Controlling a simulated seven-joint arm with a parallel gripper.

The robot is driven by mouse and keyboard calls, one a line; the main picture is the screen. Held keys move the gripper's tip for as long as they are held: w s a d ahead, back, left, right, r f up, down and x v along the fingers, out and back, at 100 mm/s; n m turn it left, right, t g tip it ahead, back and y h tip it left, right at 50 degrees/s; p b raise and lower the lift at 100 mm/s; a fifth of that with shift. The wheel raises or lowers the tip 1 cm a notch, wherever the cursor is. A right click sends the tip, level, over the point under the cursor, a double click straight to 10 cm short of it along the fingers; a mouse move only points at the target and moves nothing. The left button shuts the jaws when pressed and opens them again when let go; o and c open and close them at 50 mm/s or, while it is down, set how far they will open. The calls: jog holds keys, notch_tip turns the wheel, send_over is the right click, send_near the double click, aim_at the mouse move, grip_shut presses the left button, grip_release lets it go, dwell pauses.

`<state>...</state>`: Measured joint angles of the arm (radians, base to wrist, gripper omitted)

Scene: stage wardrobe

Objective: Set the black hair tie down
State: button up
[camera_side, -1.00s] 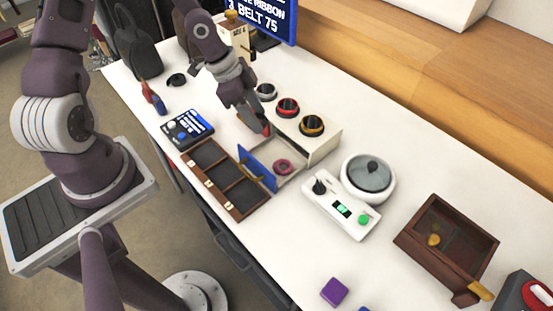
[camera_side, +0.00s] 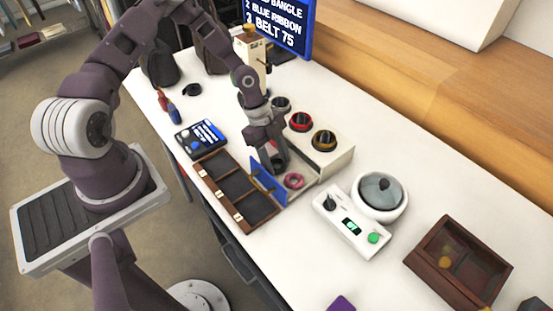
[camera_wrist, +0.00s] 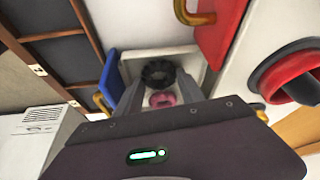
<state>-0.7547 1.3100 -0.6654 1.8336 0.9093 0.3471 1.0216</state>
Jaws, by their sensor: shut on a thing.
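My gripper (camera_wrist: 158,88) is shut on the black hair tie (camera_wrist: 157,72), a dark, ruffled ring between its fingertips. It holds the tie over the open white drawer with the blue front (camera_side: 268,181); I cannot tell whether the tie touches the floor of the drawer. A pink hair tie (camera_side: 293,181) lies in that drawer, beside my gripper, and also shows in the wrist view (camera_wrist: 162,99). In the side view the fingers (camera_side: 279,164) mostly hide the black tie. The blue front shows at left in the wrist view (camera_wrist: 110,76).
Ring-topped posts stand on the white drawer unit (camera_side: 330,156), one with a red ring (camera_side: 300,121). A red drawer front (camera_wrist: 222,35) is close beside the gripper. A brown compartment tray (camera_side: 250,210) lies in front. A white control box (camera_side: 348,222) and lidded pot (camera_side: 379,194) stand to the right.

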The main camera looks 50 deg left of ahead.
jog(key=o, duration=1)
jog(key=s+a+r+n+g+y, duration=0.1)
jog(key=s+a+r+y, duration=0.15)
jog(key=r, duration=0.65)
jog(key=s+a+r+n+y, duration=0.2)
jog(key=s+r, duration=0.1)
jog(key=r, duration=0.7)
jog(key=s+d+r+n+t, duration=0.3)
jog(key=s+r+n, duration=0.3)
jog(key=s+r, duration=0.2)
jog(key=s+d+r+n+t, duration=0.2)
jog(key=s+d+r+n, duration=0.2)
jog(key=s+r+n, duration=0.3)
notch_tip(320, 180, up, 3)
jog(key=shift+s+d+f+t, duration=0.1)
jog(key=shift+s+d+t, duration=0.25)
jog(key=shift+s+t, duration=0.1)
